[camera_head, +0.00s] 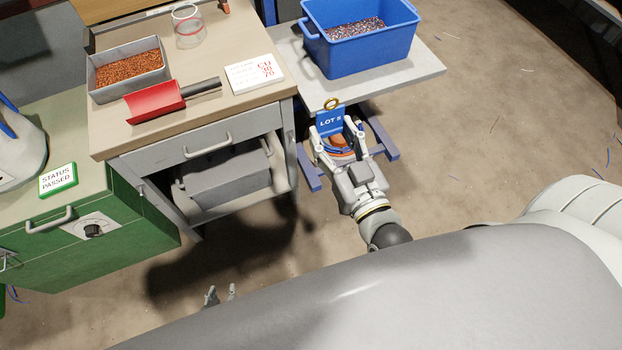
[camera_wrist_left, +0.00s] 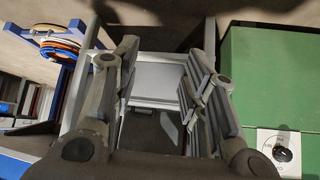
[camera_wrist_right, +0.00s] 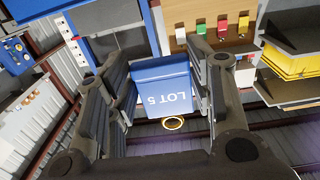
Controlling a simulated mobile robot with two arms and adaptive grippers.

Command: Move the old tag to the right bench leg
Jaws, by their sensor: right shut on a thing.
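The blue tag (camera_head: 330,121), lettered LOT 5 and with a brass ring (camera_head: 334,103) at its top, is held in my right gripper (camera_head: 336,134), beside the bench's right side. My left gripper (camera_head: 220,294) is low near my body. The left wrist view shows its fingers (camera_wrist_left: 162,62) apart with nothing between them.
The bench (camera_head: 230,60) bears a copper-filled tray (camera_head: 108,96), red scoop (camera_head: 155,102), jar and sign. A blue bin (camera_head: 360,60) stands on a grey platform (camera_head: 415,74) at right. A green cabinet (camera_head: 120,222) is left.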

